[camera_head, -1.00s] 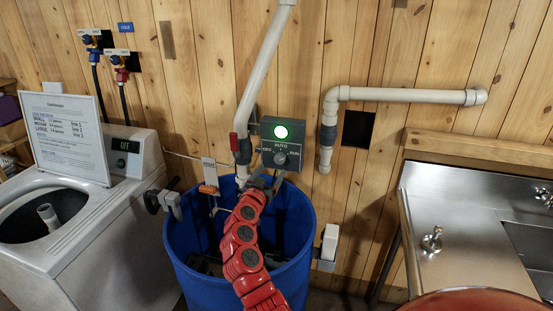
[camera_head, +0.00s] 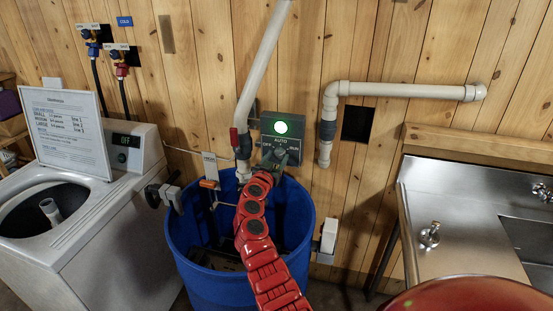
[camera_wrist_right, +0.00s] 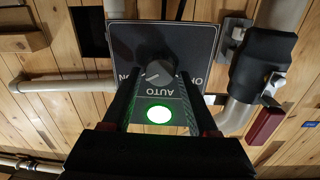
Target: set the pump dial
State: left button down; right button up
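The pump control box (camera_head: 284,126) is a dark grey panel on the plank wall with a lit green lamp (camera_head: 281,127). Its dial (camera_wrist_right: 157,72) is a dark round knob among AUTO, OFF and RUN labels, upside down in the right wrist view. A pale mark on it points roughly left there, toward the RUN side. My right gripper (camera_head: 275,158) is in front of the dial and partly hides it in the head view. Its two spread fingers (camera_wrist_right: 158,80) are on either side of the knob; I cannot tell whether they touch it. My left gripper is not in view.
A blue barrel (camera_head: 195,265) stands below the box, under my right arm. A white pipe (camera_head: 262,75) runs close left of the box, another pipe (camera_head: 400,91) to its right. A washer (camera_head: 130,215) stands left, a steel sink (camera_head: 450,210) right.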

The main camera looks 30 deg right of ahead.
grip_shut()
